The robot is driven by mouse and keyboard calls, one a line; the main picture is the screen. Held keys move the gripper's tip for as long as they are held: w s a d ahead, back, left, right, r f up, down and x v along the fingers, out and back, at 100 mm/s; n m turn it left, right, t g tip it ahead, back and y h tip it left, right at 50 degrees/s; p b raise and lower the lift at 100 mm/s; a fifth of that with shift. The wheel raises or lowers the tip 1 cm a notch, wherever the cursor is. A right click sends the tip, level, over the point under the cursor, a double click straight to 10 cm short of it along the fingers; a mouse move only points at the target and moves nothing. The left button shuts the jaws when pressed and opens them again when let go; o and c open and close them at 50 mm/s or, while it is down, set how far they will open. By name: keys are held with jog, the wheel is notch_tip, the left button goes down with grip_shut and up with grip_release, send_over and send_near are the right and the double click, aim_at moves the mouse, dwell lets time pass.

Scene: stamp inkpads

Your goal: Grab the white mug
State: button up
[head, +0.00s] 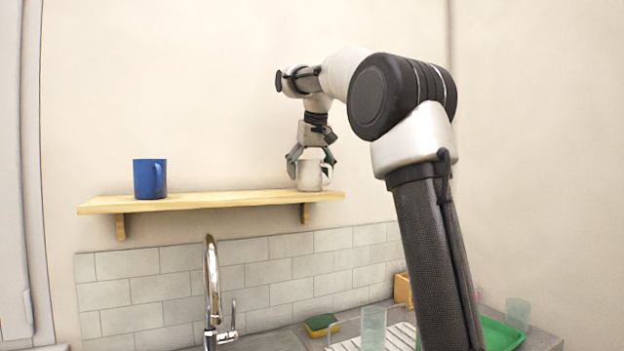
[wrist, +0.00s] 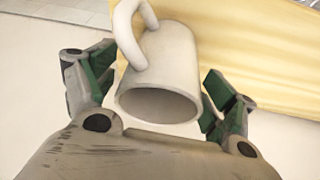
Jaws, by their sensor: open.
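The white mug (head: 309,175) stands upright at the right end of a wooden shelf. In the wrist view the mug (wrist: 172,75) lies between my fingers, with its open rim towards the camera and its handle at the upper left. My gripper (head: 312,157) points down from above at the mug. In the wrist view my gripper (wrist: 157,95) is open, one green-padded finger on each side of the mug. Whether a finger touches the mug lower down I cannot tell.
The wooden shelf (head: 200,202) also holds a blue mug (head: 150,179) at its left, with clear shelf between. Below are a faucet (head: 212,290), a sponge (head: 321,324), a clear cup (head: 373,328) and a green tray (head: 500,335). The wall is close behind the shelf.

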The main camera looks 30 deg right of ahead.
jog(key=shift+x, duration=1)
jog(key=c, duration=1.3)
jog(key=shift+o, duration=0.2)
jog(key=shift+r, duration=0.1)
